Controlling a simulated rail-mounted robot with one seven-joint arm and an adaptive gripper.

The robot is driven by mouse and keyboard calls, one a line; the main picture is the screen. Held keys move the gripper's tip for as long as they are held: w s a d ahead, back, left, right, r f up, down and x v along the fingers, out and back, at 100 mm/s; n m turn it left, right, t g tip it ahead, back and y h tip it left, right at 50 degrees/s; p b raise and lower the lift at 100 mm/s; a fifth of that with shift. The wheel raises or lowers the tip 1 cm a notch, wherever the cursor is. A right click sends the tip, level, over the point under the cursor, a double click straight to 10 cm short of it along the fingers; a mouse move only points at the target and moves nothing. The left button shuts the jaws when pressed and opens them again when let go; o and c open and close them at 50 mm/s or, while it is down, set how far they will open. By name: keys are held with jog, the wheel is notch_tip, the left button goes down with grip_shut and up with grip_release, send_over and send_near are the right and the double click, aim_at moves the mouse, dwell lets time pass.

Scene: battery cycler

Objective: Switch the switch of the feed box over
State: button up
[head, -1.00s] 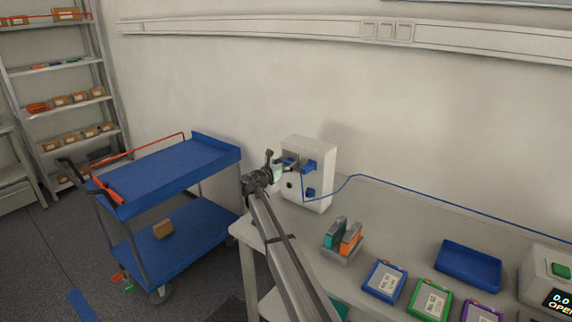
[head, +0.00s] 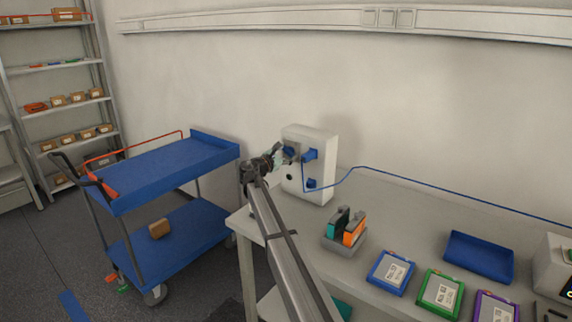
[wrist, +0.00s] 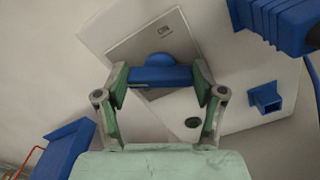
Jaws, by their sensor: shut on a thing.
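The white feed box (head: 323,182) stands on the table against the wall. Its switch has a blue bar handle (wrist: 160,76) on a round blue hub, in front of a grey plate (wrist: 150,38). My gripper (wrist: 161,82) is shut on the handle, with one green-padded finger at each end of the bar. In the wrist view the bar lies nearly level across the picture. In the head view my gripper (head: 281,158) is at the left part of the box front and partly covers the switch.
A blue plug (head: 309,155) with a blue cable sits right of the switch, above a blue socket (head: 311,183). A black round part (wrist: 192,122) is on the box face. A blue cart (head: 170,172) stands left. Holder, colored cases and blue tray (head: 480,257) lie right.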

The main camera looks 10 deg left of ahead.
jog(key=m+b, duration=0.3)
jog(key=b, duration=0.2)
jog(key=shift+w+f+m, duration=0.1)
jog(key=shift+f+m, duration=0.2)
jog(key=shift+m, duration=0.1)
jog(key=m+b, duration=0.3)
jog(key=b, duration=0.2)
jog(key=shift+d+m, duration=0.1)
jog(key=shift+m, duration=0.2)
jog(key=m+b, duration=0.2)
jog(key=b, duration=0.1)
jog(key=m+b, duration=0.2)
jog(key=b, duration=0.1)
jog(key=shift+r+m, duration=0.15)
jog(key=shift+m, duration=0.25)
jog(key=shift+r, duration=0.1)
jog(key=o, duration=1.1)
jog(key=shift+o, duration=0.2)
